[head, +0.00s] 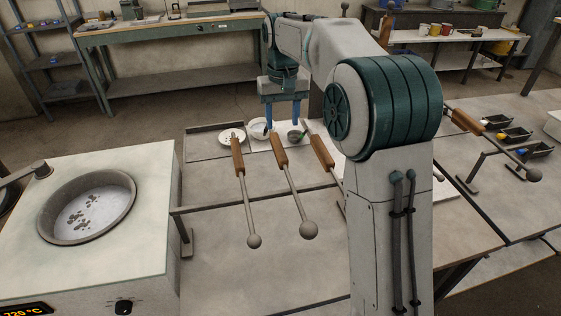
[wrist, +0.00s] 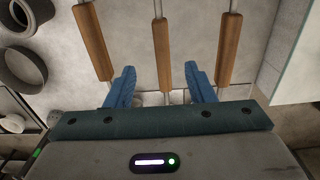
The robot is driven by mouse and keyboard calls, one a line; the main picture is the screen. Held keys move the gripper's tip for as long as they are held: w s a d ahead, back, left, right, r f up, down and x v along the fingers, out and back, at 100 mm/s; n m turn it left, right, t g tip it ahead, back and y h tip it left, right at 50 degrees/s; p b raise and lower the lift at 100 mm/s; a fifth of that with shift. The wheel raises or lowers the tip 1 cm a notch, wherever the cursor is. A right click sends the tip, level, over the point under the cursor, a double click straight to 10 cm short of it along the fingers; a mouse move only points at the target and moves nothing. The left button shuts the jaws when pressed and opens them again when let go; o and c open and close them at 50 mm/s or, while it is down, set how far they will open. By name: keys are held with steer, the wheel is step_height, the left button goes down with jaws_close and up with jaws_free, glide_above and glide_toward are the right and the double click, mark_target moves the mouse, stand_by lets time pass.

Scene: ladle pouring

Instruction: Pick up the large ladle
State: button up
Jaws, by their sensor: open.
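Several ladles with wooden handles and round metal bowls lie across a rack on the bench. In the head view, the middle ladle (head: 279,152) shows a slightly bigger bowl than the left ladle (head: 238,165). The right ladle (head: 322,150) has its bowl hidden behind my arm, so I cannot tell which is largest. My gripper (head: 283,122) points down near the far handle ends, open and empty. In the wrist view, the middle handle (wrist: 162,55) lies between the lines of my blue fingers (wrist: 161,82), with one handle (wrist: 93,40) and another (wrist: 229,48) outside them.
A furnace with a round pot of molten metal (head: 88,208) stands at the left. Small white dishes (head: 231,137) sit beyond the handles. Another ladle (head: 467,121) rests on a rack at the right, near small black trays (head: 516,134).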

mark_target(280, 149)
steer(key=f, duration=0.3)
steer(key=w+f, duration=0.1)
steer(key=f, duration=0.1)
steer(key=a+f, duration=0.1)
steer(key=f, duration=0.2)
steer(key=shift+w+f, duration=0.2)
steer(key=shift+f, duration=0.1)
steer(key=f, duration=0.5)
steer(key=shift+d+f, duration=0.25)
steer(key=shift+f, duration=0.1)
jaws_close()
steer(key=shift+w+r, duration=0.15)
